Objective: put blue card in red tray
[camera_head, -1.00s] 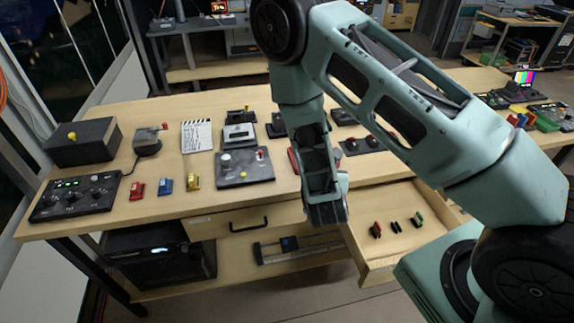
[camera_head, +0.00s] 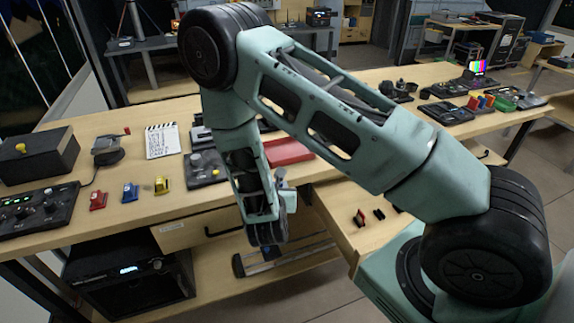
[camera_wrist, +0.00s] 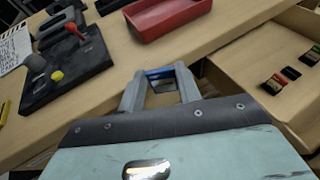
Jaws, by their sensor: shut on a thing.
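In the wrist view my gripper (camera_wrist: 160,78) is shut on a blue card (camera_wrist: 159,73), of which only a narrow blue strip shows between the fingertips. It holds the card near the table's front edge, apart from the tray. The red tray (camera_wrist: 168,16) lies on the table beyond the fingertips in the wrist view, and no contents show in its visible part. In the head view the red tray (camera_head: 290,152) is partly hidden behind my arm. My fingertips and the card cannot be made out clearly there.
An open drawer (camera_head: 345,232) holds several small cards or blocks, also seen right in the wrist view (camera_wrist: 272,84). A grey panel with a red lever (camera_wrist: 70,62) stands left of the tray. Small red (camera_head: 98,200), blue (camera_head: 130,192) and yellow (camera_head: 162,185) blocks line the table's front.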

